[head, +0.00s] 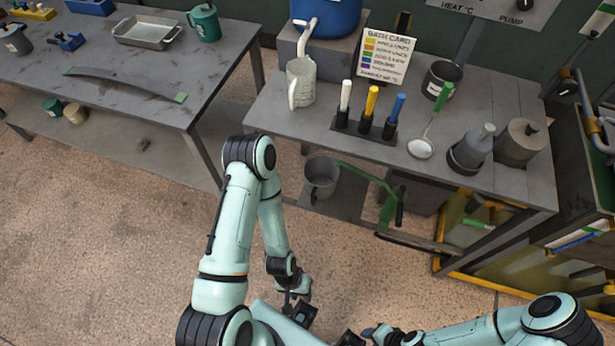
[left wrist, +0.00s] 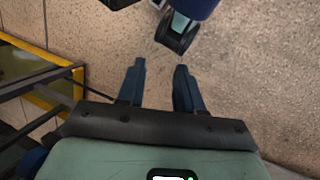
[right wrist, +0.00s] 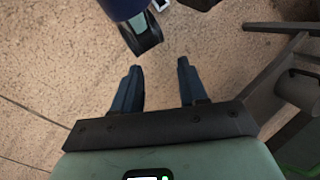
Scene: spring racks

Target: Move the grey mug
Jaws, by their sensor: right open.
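A speckled light-grey mug (head: 301,84) with a pale handle stands upright on the right-hand table, just below the tap of a blue drum. A darker grey mug-like vessel (head: 15,40) stands at the far left of the other table; I cannot tell for sure which one is meant. My left gripper (left wrist: 160,75) is open and empty, low over the floor in front of my body. My right gripper (right wrist: 157,75) is open and empty close by. Both are well away from the mugs.
The right table (head: 285,115) also holds a blue drum (head: 330,15), a rack with coloured handles (head: 365,125), a ladle (head: 420,147), a dark pot (head: 440,82) and grey vessels (head: 471,150). A bucket (head: 321,177) sits below. The left table holds a tray (head: 147,32).

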